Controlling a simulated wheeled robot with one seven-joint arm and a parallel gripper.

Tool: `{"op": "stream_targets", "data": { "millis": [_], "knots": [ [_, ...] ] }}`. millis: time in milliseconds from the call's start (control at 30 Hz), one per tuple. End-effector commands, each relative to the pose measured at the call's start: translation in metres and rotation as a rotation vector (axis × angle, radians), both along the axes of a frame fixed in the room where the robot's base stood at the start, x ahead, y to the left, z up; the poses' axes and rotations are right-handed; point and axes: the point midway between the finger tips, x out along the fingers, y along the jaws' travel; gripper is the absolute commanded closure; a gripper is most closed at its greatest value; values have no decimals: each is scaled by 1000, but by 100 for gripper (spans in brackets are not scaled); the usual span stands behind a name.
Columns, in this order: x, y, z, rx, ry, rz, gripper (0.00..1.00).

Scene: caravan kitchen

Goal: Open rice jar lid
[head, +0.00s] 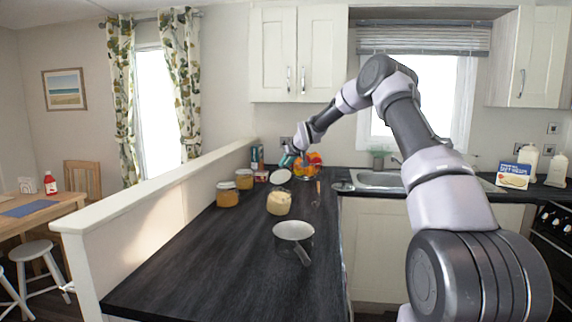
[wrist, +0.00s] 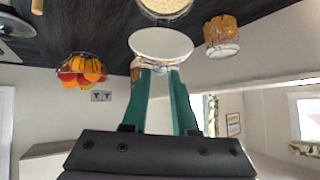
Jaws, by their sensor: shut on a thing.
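The rice jar (head: 279,204) is a short glass jar with pale grains, standing on the dark worktop. Its open top also shows at the upper edge of the wrist view (wrist: 165,9), with the grains visible inside. The round white lid (head: 280,176) is tilted up above and behind the jar's mouth. In the wrist view the lid (wrist: 161,44) faces me as a pale disc beside the opening. My gripper (head: 289,160) has its green fingers (wrist: 160,72) shut on the lid's edge. I cannot tell whether a hinge joins lid and jar.
Two jars with orange-brown contents (head: 228,194) (head: 244,179) stand to the left, near the low partition (head: 165,195). A fruit bowl (wrist: 82,70) is close behind. A saucepan (head: 293,234) sits in front of the rice jar. The front of the worktop (head: 215,275) is clear.

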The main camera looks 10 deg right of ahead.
Motion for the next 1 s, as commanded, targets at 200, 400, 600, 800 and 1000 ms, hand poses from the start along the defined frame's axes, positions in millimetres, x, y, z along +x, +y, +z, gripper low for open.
{"op": "stream_targets", "data": {
  "millis": [200,400,600,800,1000],
  "knots": [
    [-1,0,-2,0,5,-1,100],
    [-1,0,-2,1,3,-1,100],
    [0,0,-1,0,2,0,100],
    [0,0,-1,0,2,0,41],
    [-1,0,-1,0,2,0,41]
  ]
}}
